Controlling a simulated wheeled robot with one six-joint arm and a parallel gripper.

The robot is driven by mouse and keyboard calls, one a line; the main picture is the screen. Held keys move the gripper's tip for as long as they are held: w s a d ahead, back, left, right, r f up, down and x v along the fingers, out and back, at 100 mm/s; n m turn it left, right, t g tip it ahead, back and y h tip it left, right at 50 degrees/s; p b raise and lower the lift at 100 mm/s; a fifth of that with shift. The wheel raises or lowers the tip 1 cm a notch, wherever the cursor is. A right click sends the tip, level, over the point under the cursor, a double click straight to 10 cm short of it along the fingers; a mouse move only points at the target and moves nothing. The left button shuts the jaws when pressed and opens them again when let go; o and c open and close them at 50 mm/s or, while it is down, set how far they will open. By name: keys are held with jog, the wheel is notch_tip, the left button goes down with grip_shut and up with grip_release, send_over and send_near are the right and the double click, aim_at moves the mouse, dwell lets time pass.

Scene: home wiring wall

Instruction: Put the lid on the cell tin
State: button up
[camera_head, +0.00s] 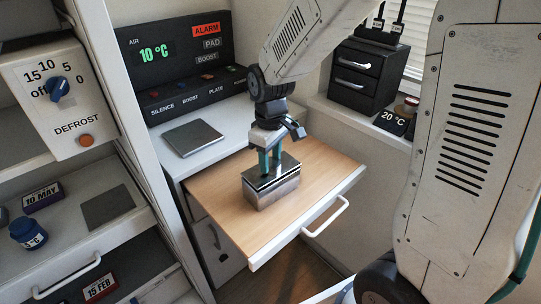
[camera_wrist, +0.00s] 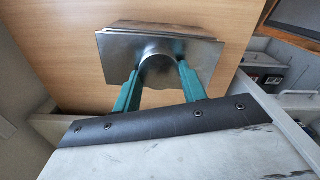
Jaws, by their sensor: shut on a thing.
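The cell tin (camera_head: 272,194) is a shiny metal box standing on the wooden pull-out board. Its metal lid (camera_head: 284,168) is over the top of the tin, roughly in line with it. I cannot tell whether the lid rests fully on the rim or sits slightly above it. My gripper (camera_head: 270,162) points down with teal fingers and is shut on the lid. In the wrist view the fingers flank the lid's rounded grip (camera_wrist: 159,62), and the lid (camera_wrist: 205,58) hides most of the tin's inside.
The wooden board (camera_head: 325,170) has free room around the tin and a white handle (camera_head: 326,217) at its front. A grey plate (camera_head: 192,138) lies on the white counter behind. The alarm panel (camera_head: 180,60) and a black drawer box (camera_head: 366,75) stand at the back. Open shelves (camera_head: 100,235) are at left.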

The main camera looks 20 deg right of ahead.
aim_at(270, 162)
jog(key=shift+f, duration=0.55)
jog(key=o, duration=1.1)
jog(key=shift+c, duration=0.2)
jog(key=shift+r, duration=0.15)
notch_tip(270, 162, up, 8)
jog(key=shift+f, duration=0.2)
